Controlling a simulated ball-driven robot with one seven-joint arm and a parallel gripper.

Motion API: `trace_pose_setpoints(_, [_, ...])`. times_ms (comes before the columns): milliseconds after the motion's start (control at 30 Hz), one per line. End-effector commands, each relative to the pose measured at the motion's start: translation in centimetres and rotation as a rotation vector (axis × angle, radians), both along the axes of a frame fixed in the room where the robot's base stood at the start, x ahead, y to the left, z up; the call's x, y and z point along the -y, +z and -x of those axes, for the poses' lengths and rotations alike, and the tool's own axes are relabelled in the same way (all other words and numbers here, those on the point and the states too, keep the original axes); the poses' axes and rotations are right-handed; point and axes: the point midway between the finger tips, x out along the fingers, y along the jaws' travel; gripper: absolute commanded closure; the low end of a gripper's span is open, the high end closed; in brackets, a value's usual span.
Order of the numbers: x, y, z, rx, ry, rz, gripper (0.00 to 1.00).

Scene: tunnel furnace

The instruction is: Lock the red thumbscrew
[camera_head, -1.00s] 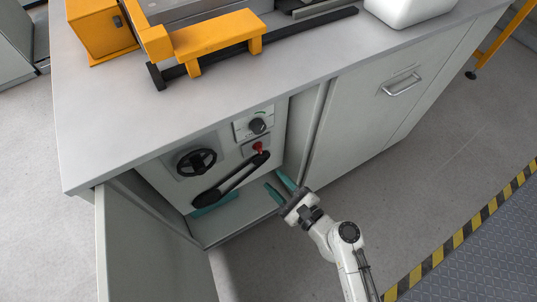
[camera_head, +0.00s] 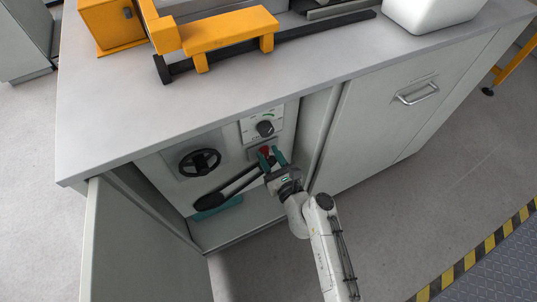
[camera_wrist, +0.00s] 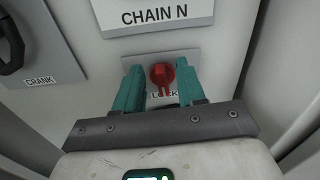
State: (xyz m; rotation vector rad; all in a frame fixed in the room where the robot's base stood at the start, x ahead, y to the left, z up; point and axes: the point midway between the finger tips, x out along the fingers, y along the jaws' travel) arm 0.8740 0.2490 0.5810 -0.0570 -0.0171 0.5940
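The red thumbscrew (camera_wrist: 162,76) sits on a small plate above the label LOCK in the wrist view. In the head view the thumbscrew (camera_head: 264,151) shows inside the open cabinet, partly hidden by my gripper. My gripper (camera_wrist: 160,80) has two teal fingers, which stand apart on the left and right of the thumbscrew with gaps on both sides. In the head view my gripper (camera_head: 271,158) reaches into the cabinet at the thumbscrew. I cannot tell how deep the fingertips are relative to it.
A black handwheel (camera_head: 200,162) marked CRANK is to the left on the panel. A black lever (camera_head: 228,187) runs diagonally below the thumbscrew. The open cabinet door (camera_head: 140,245) is at left; the cabinet's right wall is close to my gripper.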

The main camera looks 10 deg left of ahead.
Motion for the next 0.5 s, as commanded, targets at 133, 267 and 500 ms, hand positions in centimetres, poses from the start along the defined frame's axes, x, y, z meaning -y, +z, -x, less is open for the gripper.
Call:
trace_pose_setpoints(133, [-0.52, -0.02, -0.74, 0.000, 0.000, 0.000, 0.61])
trace_pose_setpoints(267, [-0.63, 0.05, -0.90, 0.000, 0.000, 0.000, 0.61])
trace_pose_setpoints(500, [-0.60, 0.04, -0.89, 0.001, 0.000, 0.001, 0.67])
